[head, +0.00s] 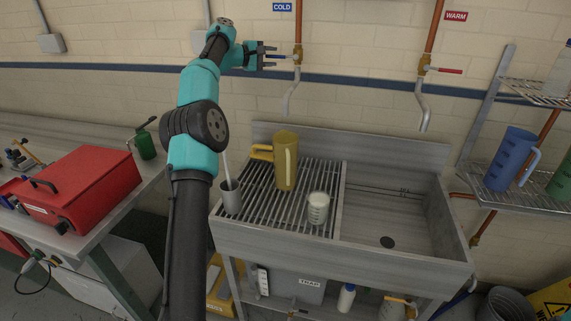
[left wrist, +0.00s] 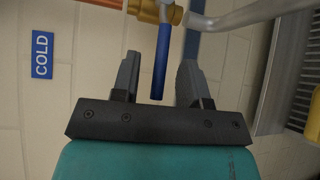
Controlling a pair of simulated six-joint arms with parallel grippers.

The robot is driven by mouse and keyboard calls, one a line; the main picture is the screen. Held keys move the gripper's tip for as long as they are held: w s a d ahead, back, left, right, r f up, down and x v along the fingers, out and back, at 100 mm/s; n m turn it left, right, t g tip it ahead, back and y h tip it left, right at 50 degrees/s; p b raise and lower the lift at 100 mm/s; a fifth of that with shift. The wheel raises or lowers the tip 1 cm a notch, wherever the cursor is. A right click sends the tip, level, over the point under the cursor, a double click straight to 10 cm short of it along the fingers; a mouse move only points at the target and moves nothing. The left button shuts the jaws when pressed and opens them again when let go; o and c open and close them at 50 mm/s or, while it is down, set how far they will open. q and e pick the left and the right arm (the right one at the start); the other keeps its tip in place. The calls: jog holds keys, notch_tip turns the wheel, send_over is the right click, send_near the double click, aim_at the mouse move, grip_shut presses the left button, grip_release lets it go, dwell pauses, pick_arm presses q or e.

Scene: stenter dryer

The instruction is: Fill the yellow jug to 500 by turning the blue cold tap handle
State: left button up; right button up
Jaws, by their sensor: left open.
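The yellow jug (head: 286,165) stands upright on the slatted drainer at the left of the sink, below the cold spout (head: 291,98). The blue cold tap handle (head: 279,57) sticks out to the left from the brass valve under the COLD sign (head: 282,7). My left gripper (head: 268,55) is open at the handle. In the left wrist view the blue handle (left wrist: 161,65) lies between the two open fingers (left wrist: 156,80), with gaps on both sides. The liquid level inside the jug cannot be seen. My right gripper is not in view.
A grey cup (head: 231,199) with a rod and a white measuring beaker (head: 318,208) stand on the drainer. The red-handled warm tap (head: 447,71) is to the right. A red toolbox (head: 82,189) sits on the left bench. A blue jug (head: 510,158) is on the right rack.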

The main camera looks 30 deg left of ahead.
pick_arm(q)
jog(key=v, duration=1.5)
jog(key=shift+s, duration=0.35)
jog(key=shift+a, duration=0.1)
jog(key=v, duration=1.7)
jog(key=shift+s, duration=0.2)
